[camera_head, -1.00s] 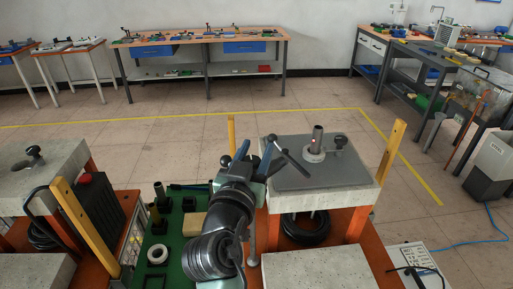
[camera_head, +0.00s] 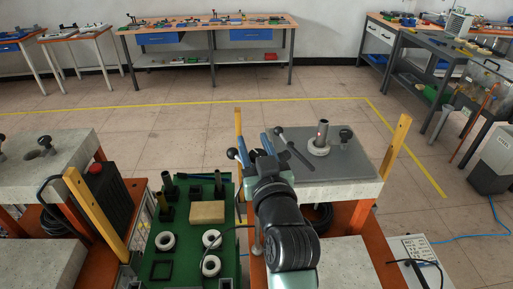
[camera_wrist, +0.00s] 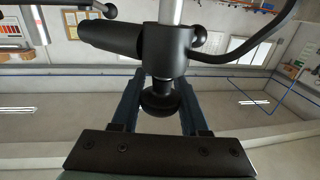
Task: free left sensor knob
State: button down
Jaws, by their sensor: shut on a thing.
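A round black knob (camera_wrist: 158,99) sits under a black clamp block (camera_wrist: 166,50) in the wrist view. The block is on an upright metal rod (camera_wrist: 170,11). A thick black cylinder (camera_wrist: 110,38) sticks out to the left of the block. My gripper (camera_wrist: 159,88) has its blue fingers on both sides of the knob and is shut on it. In the head view, my gripper (camera_head: 254,147) is at the left edge of the grey-topped heater table, beside a dark bar (camera_head: 295,150). The knob is not clear in the head view.
The grey plate (camera_head: 350,167) carries a metal cylinder in a white ring (camera_head: 319,148) and a black knob (camera_head: 346,136). A green tray (camera_head: 190,245) with rings and a wooden block (camera_head: 207,212) lies left of my arm. Yellow posts (camera_head: 397,147) stand nearby. A black cable (camera_wrist: 240,50) runs right.

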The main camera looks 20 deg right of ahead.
jog(key=n+y+b, duration=0.1)
jog(key=y+b, duration=0.1)
jog(key=b, duration=0.2)
jog(key=a+n+g+y+b, duration=0.1)
jog(key=n+y+b, duration=0.1)
jog(key=y+b, duration=0.1)
jog(key=f+n+y+b, duration=0.1)
jog(key=n+y+b, duration=0.1)
jog(key=b, duration=0.3)
jog(key=shift+s+a+g+y, duration=0.15)
jog(key=shift+g+y, duration=0.15)
jog(key=shift+y, duration=0.2)
jog(key=shift+s+a+r+n+g+y+b, duration=0.15)
jog(key=shift+a+n+g+y+b, duration=0.1)
jog(key=shift+n+g+y+b, duration=0.9)
jog(key=shift+s+a+r+n+g+y+b, duration=0.1)
jog(key=shift+s+a+n+g+y+b, duration=0.1)
jog(key=shift+n+g+y+b, duration=0.75)
jog(key=shift+s+a+r+n+g+y+b, duration=0.2)
jog(key=shift+n+g+y+b, duration=0.4)
jog(key=shift+n+g+y, duration=0.8)
jog(key=shift+a+f+y, duration=0.1)
jog(key=shift+y, duration=0.2)
jog(key=shift+c, duration=2.2)
grip_release()
jog(key=v, duration=1.3)
jog(key=shift+b, duration=0.45)
